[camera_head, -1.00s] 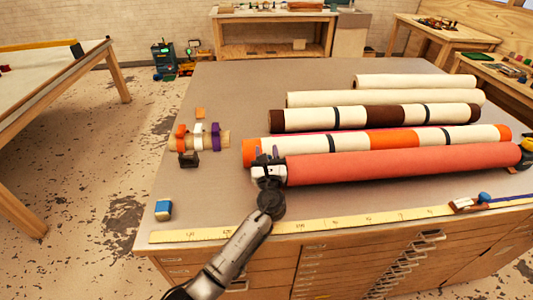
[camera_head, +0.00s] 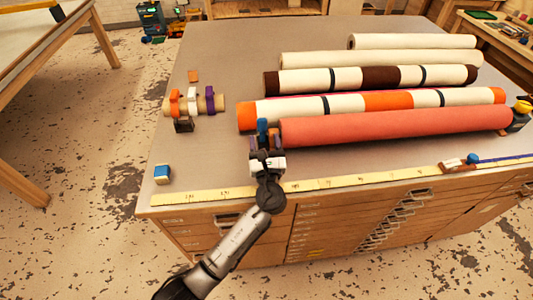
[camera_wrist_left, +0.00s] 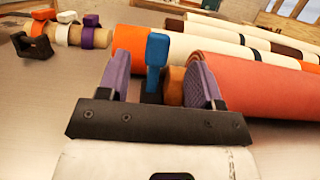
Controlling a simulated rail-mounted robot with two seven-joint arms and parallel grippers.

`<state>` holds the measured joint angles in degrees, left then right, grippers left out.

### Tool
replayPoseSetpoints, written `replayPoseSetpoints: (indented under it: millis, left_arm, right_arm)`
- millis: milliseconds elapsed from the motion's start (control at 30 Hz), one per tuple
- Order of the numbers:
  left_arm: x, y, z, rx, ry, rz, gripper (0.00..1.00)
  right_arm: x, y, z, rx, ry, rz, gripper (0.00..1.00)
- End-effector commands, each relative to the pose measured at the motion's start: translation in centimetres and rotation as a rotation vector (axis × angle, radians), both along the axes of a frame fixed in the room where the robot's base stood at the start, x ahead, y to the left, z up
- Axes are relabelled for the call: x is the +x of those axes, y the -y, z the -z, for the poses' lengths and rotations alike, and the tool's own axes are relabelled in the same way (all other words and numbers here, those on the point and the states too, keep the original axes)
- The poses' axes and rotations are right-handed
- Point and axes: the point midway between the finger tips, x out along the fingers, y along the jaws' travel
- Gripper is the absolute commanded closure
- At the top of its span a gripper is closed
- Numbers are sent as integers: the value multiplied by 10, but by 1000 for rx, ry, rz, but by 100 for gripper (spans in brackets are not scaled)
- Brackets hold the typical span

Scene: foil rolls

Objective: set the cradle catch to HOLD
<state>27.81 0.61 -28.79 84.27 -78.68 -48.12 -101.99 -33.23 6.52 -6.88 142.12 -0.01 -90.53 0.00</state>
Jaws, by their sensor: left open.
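The cradle catch shows as an upright blue lever (camera_head: 262,127) at the left end of the coral-red roll (camera_head: 395,125). In the left wrist view the blue lever (camera_wrist_left: 157,48) stands on a dark base, and no HOLD marking is readable. My left gripper (camera_head: 264,143) is just in front of it. In the left wrist view the purple-padded fingers of my left gripper (camera_wrist_left: 160,68) are open, with the lever showing between them, nearer the left finger. I cannot tell whether either finger touches it. The roll's end lies beside the right finger. My right gripper is not in view.
Several rolls lie behind the red one. A blue block (camera_head: 162,174) sits near the front-left corner. A yellow ruler (camera_head: 330,184) runs along the front edge. A yellow-topped dark fitting (camera_head: 520,116) is at the roll's right end.

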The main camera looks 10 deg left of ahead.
Motion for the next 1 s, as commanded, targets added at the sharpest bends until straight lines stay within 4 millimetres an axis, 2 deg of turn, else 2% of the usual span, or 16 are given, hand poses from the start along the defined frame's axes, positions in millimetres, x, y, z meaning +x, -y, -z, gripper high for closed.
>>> replayPoseSetpoints:
  millis: [100,300,767,800,867,933,1000]
  left_arm:
    - [-18,7,4,0,-1,1,40]
    - [-37,13,10,1,0,0,40]
    - [-44,16,12,1,0,-1,40]
    - [-44,16,12,0,1,-1,44]
    - [-43,16,7,0,7,0,50]
    - [-38,16,-7,0,29,-1,57]
    - [-29,13,-34,7,72,-4,63]
  right_arm:
    - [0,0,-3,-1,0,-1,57]
    - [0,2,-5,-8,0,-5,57]
    - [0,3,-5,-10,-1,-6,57]
    - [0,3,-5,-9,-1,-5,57]
    - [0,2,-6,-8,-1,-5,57]
    - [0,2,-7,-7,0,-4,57]
    - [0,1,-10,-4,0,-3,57]
